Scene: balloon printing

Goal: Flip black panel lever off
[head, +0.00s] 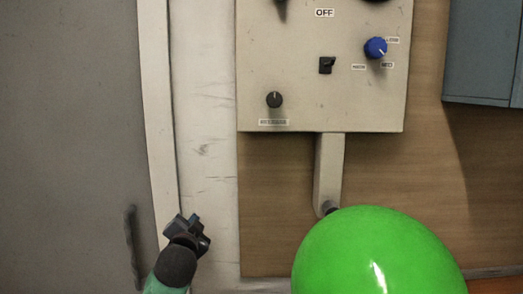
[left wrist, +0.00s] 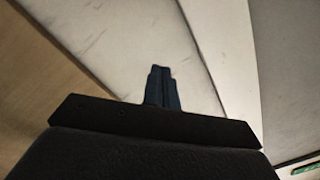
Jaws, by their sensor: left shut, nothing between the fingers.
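A beige control panel (head: 300,70) hangs on the wall in the upper middle of the head view, with an "OFF" label at its top. A small black lever switch (head: 326,65) sits on the panel below that label; its position is hard to tell. My left gripper (head: 192,226) is low and to the left of the panel, well apart from it. Its two dark fingers are together and empty, as the left wrist view (left wrist: 161,88) also shows. The panel is not recognisable in the left wrist view. My right gripper is not seen.
The panel also has a blue knob (head: 376,47) and a black knob (head: 274,99). A green balloon (head: 380,258) sits below it at the end of a beige arm (head: 328,170). A blue-grey cabinet (head: 482,50) is at upper right. Bare wall lies between gripper and panel.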

